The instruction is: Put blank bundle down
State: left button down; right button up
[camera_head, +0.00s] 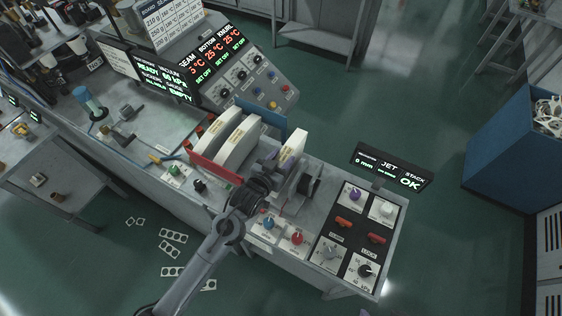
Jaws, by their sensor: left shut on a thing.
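My left gripper (278,174) reaches up from the lower left over the machine bench and is shut on a white blank bundle (293,146). The bundle stands on edge, just right of the holder, with its lower part hidden by the gripper. I cannot tell whether it touches the bench. To its left, more white blanks (238,138) stand in a holder with a red side plate (212,160) and a blue plate (262,117). My right gripper is not in view.
A control panel (357,235) with knobs and red switches fills the bench's right end, under a small display (391,168) reading OK. A button console (245,82) stands behind the holder. A blue bin (510,140) stands at the right. Punched scraps (172,236) lie on the floor.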

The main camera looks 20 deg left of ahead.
pick_arm(q)
jog(key=shift+f, duration=0.8)
jog(key=c, duration=0.5)
grip_release()
jog(key=shift+f, duration=0.2)
jog(key=shift+r, duration=0.2)
jog(key=b+v, duration=0.1)
jog(key=v, duration=1.1)
jog(key=s+f+g, duration=0.1)
jog(key=s+g, duration=0.1)
jog(key=s, duration=0.1)
jog(key=s+a+f+g, duration=0.1)
jog(key=s+f, duration=0.1)
jog(key=s, duration=0.1)
jog(key=s+f+g, duration=0.2)
jog(key=s, duration=0.1)
jog(key=shift+s+a+g+y, duration=0.1)
jog(key=shift+a+g+y, duration=0.2)
jog(key=shift+y, duration=0.1)
jog(key=s+g, duration=0.1)
jog(key=s, duration=0.2)
jog(key=s+a+f+g, duration=0.1)
jog(key=s+g, duration=0.1)
jog(key=s, duration=0.2)
jog(key=s+g, duration=0.2)
jog(key=s, duration=0.1)
jog(key=shift+s+a+f+m+y, duration=0.15)
jog(key=shift+s+a+m+y, duration=0.15)
jog(key=shift+a+y, duration=0.1)
jog(key=c, duration=0.3)
